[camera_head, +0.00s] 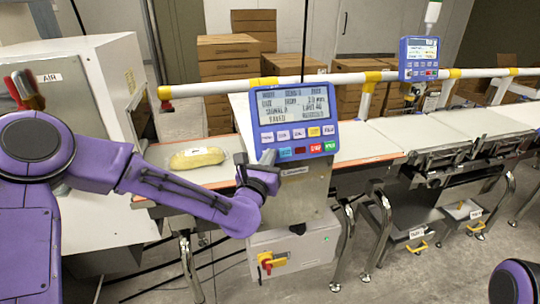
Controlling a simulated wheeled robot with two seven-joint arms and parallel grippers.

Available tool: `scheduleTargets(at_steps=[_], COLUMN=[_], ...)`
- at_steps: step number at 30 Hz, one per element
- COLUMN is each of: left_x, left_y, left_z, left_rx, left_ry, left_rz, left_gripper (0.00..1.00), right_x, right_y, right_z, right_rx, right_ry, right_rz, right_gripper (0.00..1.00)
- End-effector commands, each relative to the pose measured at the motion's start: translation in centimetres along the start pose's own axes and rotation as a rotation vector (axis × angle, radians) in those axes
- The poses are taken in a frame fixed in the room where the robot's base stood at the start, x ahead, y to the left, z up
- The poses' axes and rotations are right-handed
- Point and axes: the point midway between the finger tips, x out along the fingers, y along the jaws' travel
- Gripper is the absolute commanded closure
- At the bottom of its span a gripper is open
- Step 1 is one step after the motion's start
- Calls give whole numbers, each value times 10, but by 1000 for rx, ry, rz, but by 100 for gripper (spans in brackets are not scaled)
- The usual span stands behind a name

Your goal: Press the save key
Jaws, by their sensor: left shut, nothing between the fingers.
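A blue-framed control panel (293,117) stands in the middle, with a lit grey text screen (292,104) above two rows of small keys. The lower row shows a blue key, red keys (315,148) and a green key (330,146). The key labels are too small for me to tell which is save. My right gripper is out of view.
A wrapped yellow pack (197,158) lies on the belt left of the panel. A white rail (230,87) runs behind the panel. A second blue display (419,58) stands farther right. A grey box with a red-yellow switch (268,262) hangs below.

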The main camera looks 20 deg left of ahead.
Motion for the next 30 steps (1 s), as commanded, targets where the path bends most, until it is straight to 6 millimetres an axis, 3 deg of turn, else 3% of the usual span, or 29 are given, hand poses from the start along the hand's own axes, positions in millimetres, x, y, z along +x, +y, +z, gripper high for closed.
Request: scheduleTargets(at_steps=[20,30], left_x=[-13,-36], left_y=[-10,-27], left_z=[10,27], left_rx=[-1,-2], left_ry=[0,-1], left_rz=[-1,-1], left_gripper=[100,100], right_x=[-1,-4], right_y=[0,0], right_z=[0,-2], right_rx=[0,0], right_ry=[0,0], right_rz=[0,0], right_gripper=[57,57])
